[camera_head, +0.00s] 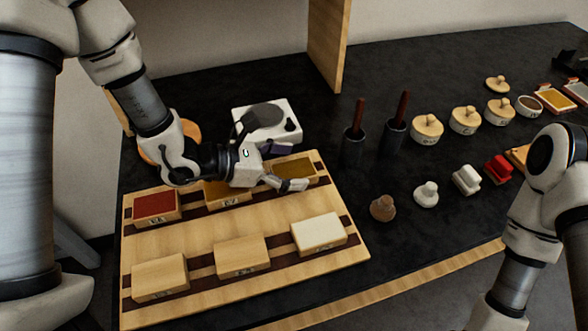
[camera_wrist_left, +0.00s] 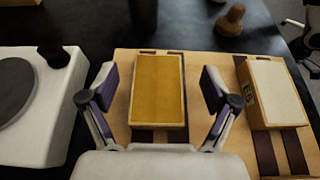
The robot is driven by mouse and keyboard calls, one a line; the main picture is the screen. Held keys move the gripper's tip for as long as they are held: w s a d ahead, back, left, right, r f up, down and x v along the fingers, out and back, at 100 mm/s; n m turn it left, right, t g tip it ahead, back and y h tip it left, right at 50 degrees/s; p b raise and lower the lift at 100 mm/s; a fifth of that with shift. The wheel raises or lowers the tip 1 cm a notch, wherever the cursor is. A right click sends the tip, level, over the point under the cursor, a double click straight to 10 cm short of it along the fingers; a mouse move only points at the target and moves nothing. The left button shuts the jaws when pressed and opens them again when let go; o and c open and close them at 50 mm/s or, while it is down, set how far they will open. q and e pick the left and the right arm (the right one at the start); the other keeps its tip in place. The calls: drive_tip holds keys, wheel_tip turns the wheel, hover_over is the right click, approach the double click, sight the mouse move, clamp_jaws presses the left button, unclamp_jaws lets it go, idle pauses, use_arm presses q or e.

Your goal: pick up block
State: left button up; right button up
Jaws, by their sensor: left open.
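A block with a gold top (camera_wrist_left: 158,88) lies on the striped wooden board (camera_head: 285,225); in the head view its gold top (camera_head: 296,169) shows partly behind my left gripper. My left gripper (camera_head: 300,165) is open above the board's back right corner. In the left wrist view its two fingers (camera_wrist_left: 158,90) stand on either side of the gold block, apart from it. Other blocks on the board are a red-topped one (camera_head: 155,206), another gold-topped one (camera_head: 228,193) partly hidden by my arm, two plain wooden ones (camera_head: 241,255) and a white-topped one (camera_head: 318,232).
A white device with a round grey plate (camera_head: 290,118) stands right behind the board. Two dark holders with brown sticks (camera_head: 353,145), several lidded pots (camera_head: 427,128) and small stamps (camera_head: 425,193) stand to the right. Dark tabletop is free between them.

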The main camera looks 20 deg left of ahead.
sight(311, 165)
use_arm(q)
drive_tip(key=x, duration=0.4)
drive_tip(key=shift+w, duration=0.1)
drive_tip(key=shift+a, duration=0.15)
drive_tip(key=shift+c, duration=0.7)
drive_tip(key=c, duration=1.1)
